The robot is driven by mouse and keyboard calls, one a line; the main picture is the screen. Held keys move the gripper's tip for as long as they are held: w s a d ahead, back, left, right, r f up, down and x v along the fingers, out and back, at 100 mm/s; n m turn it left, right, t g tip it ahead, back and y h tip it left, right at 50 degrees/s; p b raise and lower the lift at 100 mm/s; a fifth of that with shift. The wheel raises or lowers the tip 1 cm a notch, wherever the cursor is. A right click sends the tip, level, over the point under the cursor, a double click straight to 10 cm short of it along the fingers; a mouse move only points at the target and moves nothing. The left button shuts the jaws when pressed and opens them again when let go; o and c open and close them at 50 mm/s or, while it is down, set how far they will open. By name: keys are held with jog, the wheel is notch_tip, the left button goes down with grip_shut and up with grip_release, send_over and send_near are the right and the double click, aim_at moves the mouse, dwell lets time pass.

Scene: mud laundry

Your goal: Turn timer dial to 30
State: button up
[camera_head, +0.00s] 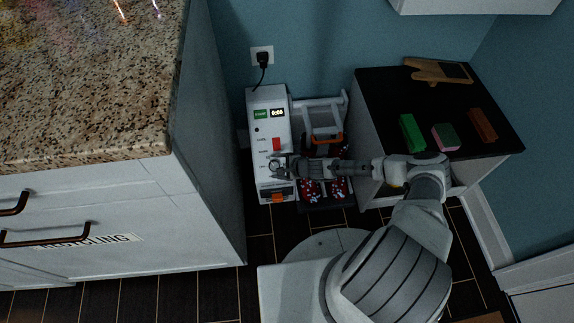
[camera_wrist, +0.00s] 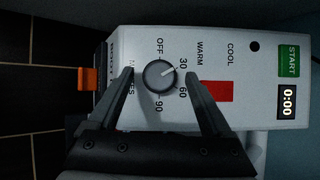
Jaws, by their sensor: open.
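A white machine (camera_head: 266,127) stands against the wall, and its front panel fills much of the wrist view (camera_wrist: 215,50). The round grey timer dial (camera_wrist: 159,76) carries marks OFF, 30, 60 and 90. Its white pointer line is turned toward the 30 mark, as far as the small picture shows. My gripper (camera_wrist: 160,74) is open, with one finger on each side of the dial and a visible gap to each. In the head view, my gripper (camera_head: 284,167) reaches the panel from the right, and the dial (camera_head: 274,165) shows beside its tips.
The panel also has a red switch (camera_wrist: 217,91), a green START button (camera_wrist: 289,61) and a display (camera_wrist: 287,101) reading 0:00. An orange part (camera_wrist: 88,79) is at the machine's lower end. A black-topped cabinet (camera_head: 385,95) stands right; a granite counter (camera_head: 90,90) stands left.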

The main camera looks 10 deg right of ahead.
jog(key=p+v, duration=0.5)
jog(key=v, duration=1.2)
jog(key=shift+p, duration=0.4)
jog(key=shift+r, duration=0.1)
jog(key=s+d+r+n+g+h, duration=0.1)
jog(key=d+r+n+g+h, duration=0.3)
jog(key=r, duration=0.7)
jog(key=s+d+r+n+t, duration=0.15)
jog(key=r+n, duration=0.35)
jog(key=r, duration=0.7)
jog(key=s+d+r+n+g+h, duration=0.1)
jog(key=d+r+n+g+h, duration=0.3)
jog(key=r, duration=0.7)
jog(key=s+a+r+n+t, duration=0.1)
jog(key=s+a+r+t, duration=0.1)
jog(key=s+a+r, duration=0.2)
jog(key=s+a+r+n+t+y, duration=0.1)
jog(key=s+a+r, duration=0.4)
jog(key=s+r, duration=0.6)
notch_tip(320, 180, up, 8)
jog(key=shift+s+f+n+t, duration=0.15)
jog(key=shift+s+n+t, duration=0.2)
jog(key=shift+n+t, duration=0.7)
